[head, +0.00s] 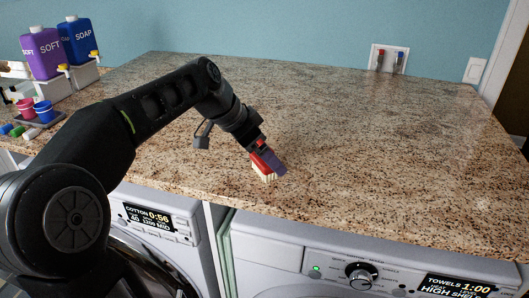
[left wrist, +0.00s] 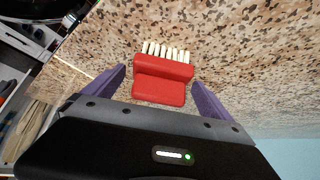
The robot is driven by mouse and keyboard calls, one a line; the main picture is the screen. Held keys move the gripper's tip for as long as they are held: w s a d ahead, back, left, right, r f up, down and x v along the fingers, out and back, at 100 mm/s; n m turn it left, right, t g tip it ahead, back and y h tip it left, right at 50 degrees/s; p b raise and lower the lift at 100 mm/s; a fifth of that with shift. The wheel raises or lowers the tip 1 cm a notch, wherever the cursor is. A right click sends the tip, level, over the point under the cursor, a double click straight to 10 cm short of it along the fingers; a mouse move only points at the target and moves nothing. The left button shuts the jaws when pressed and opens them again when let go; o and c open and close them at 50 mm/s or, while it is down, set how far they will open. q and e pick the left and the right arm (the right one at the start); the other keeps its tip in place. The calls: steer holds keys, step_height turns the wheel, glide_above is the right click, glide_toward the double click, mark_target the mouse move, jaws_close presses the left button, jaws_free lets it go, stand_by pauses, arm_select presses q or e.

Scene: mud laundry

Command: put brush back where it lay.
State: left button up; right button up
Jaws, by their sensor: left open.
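The brush has a red block handle and pale bristles. In the left wrist view the brush (left wrist: 162,80) lies between the two purple fingers of my left gripper (left wrist: 160,90), with a visible gap on each side. In the head view the brush (head: 264,172) is at the front part of the granite counter, partly hidden by a finger. My left gripper (head: 270,160) is open around it, pointing down. Whether the brush touches the counter is hard to tell. My right gripper does not show.
The speckled granite counter (head: 370,140) is clear to the right and behind. At the left stand a purple SOFT bottle (head: 42,53), a blue SOAP bottle (head: 75,42) and a tray with small cups (head: 43,110). Washing machines (head: 340,265) stand below the counter's front edge.

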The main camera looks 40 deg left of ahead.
arm_select(q)
steer(key=shift+r, duration=0.1)
steer(key=v, duration=1.2)
steer(key=shift+c, duration=0.5)
stand_by(0.9)
